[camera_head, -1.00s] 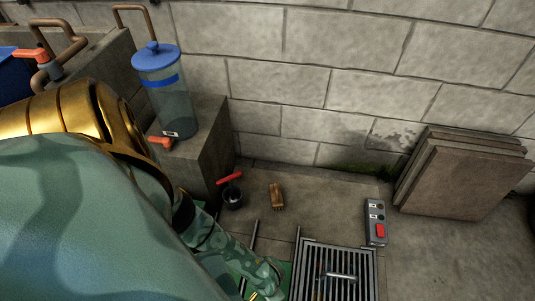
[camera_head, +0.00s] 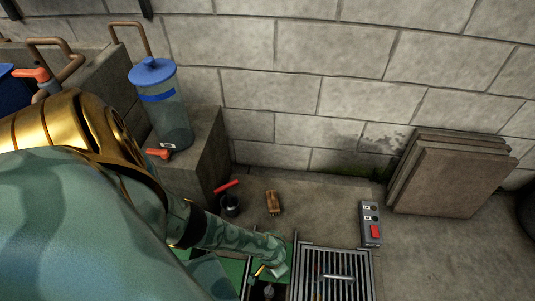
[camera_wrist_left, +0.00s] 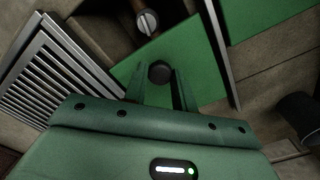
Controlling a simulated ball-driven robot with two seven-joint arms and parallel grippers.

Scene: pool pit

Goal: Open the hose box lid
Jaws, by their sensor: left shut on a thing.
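The green hose box lid (camera_wrist_left: 190,58) shows in the left wrist view, with a dark round knob (camera_wrist_left: 159,72) on it. My left gripper (camera_wrist_left: 160,80) has its two fingers on either side of this knob and is shut on it. A dark gap with a slotted round fitting (camera_wrist_left: 147,22) shows beside the green panel. In the head view, my left gripper (camera_head: 268,272) is low in the picture, over the green panels (camera_head: 236,270) left of the grate. My arm hides much of the box there. My right gripper is out of view.
A metal grate (camera_head: 335,270) with a handle lies right of the box. Stacked slabs (camera_head: 450,175) lean at the wall. A clear canister (camera_head: 163,105) stands on a ledge.

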